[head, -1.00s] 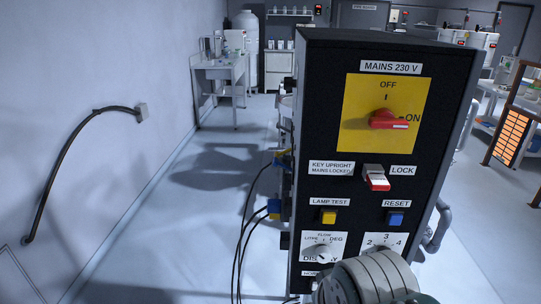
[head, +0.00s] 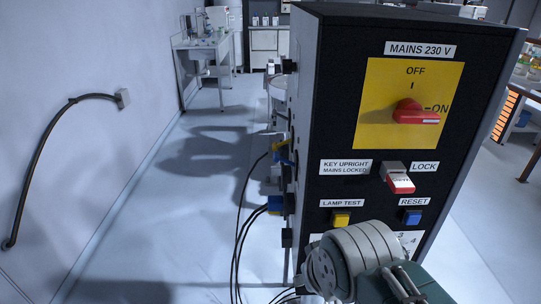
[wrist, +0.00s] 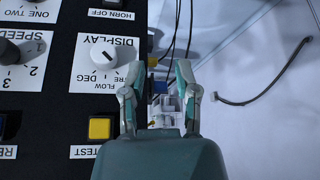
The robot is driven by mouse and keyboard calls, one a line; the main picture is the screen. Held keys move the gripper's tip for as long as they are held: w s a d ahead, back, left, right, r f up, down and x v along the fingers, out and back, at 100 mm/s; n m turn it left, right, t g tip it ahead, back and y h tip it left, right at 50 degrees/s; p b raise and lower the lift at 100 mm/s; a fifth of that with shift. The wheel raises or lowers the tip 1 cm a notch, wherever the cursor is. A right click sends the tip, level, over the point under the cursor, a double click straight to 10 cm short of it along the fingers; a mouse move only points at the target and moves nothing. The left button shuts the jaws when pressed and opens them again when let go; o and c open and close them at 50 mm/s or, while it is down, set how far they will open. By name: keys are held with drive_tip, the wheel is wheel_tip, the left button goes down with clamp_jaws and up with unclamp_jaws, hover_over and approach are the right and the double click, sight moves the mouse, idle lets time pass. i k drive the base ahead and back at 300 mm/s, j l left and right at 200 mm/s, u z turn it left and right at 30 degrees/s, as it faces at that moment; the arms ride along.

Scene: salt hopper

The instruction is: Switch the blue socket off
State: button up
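A blue connector (head: 276,204) sits on the left side of the black control cabinet (head: 455,150), with black cables hanging from it. A yellow and blue connector (head: 282,154) is above it. The side face is seen edge-on, so I cannot tell any socket's switch position. My gripper (wrist: 159,75) is open and empty in the wrist view, beside the cabinet front. A pale fitting with blue parts (wrist: 166,106) shows between and beyond its fingers; I cannot tell which socket this is. In the head view my arm covers the lower panel, and the fingertips are not clear.
The red mains switch (head: 414,113) points to ON. The red and white lock key (head: 400,183), yellow lamp test button (head: 341,218) and blue reset button (head: 412,217) are on the front. A wall cable (head: 48,147) hangs at left. The floor left of the cabinet is open.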

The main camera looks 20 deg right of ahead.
sight(276, 157)
drive_tip(key=i+j+z, duration=0.2)
drive_tip(key=j, duration=0.15)
drive_tip(key=i+j+z, duration=0.2)
drive_tip(key=j, duration=0.2)
drive_tip(key=j+z, duration=0.15)
drive_tip(key=j, duration=0.2)
